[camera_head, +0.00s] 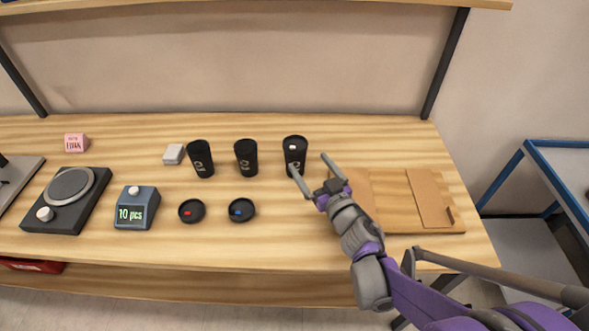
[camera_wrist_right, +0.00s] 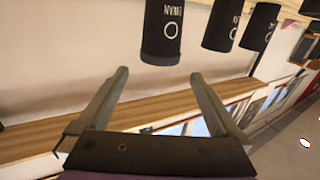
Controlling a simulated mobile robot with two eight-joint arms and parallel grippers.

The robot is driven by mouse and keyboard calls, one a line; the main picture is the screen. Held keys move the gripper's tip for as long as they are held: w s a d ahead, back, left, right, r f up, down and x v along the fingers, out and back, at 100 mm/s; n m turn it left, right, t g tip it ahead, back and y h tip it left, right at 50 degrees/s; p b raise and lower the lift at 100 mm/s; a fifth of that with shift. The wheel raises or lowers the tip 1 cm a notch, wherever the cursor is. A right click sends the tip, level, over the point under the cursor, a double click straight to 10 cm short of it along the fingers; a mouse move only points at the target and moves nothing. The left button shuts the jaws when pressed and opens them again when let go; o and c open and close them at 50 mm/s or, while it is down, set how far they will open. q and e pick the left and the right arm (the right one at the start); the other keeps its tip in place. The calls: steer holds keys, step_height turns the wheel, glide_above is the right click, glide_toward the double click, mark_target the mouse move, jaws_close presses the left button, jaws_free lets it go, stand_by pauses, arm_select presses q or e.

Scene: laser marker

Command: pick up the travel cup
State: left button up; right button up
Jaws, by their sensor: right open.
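Three black travel cups stand upright in a row on the wooden bench: a left one (camera_head: 200,160), a middle one (camera_head: 246,158) and a right one (camera_head: 294,158). The right cup has a lid with a white spot; the other two look open on top. My right gripper (camera_head: 314,173) is open and empty, just to the right of and in front of the right cup, one finger overlapping its lower edge in the head view. In the right wrist view, which is upside down, a lettered cup (camera_wrist_right: 162,38) is beyond the open fingers (camera_wrist_right: 160,75), apart from them. My left gripper is not in view.
Lids with a red spot (camera_head: 191,211) and a blue spot (camera_head: 241,210) lie in front of the cups. A counter (camera_head: 136,208), a scale-like device (camera_head: 66,200), a pink block (camera_head: 76,143) and a white block (camera_head: 173,154) are left. A brown board (camera_head: 390,218) lies right.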

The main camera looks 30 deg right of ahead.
mark_target(300, 150)
steer(key=w, duration=0.9)
steer(key=shift+w+d+b, duration=0.25)
steer(key=shift+d+b, duration=0.05)
steer(key=shift+d, duration=0.1)
steer(key=c, duration=0.7)
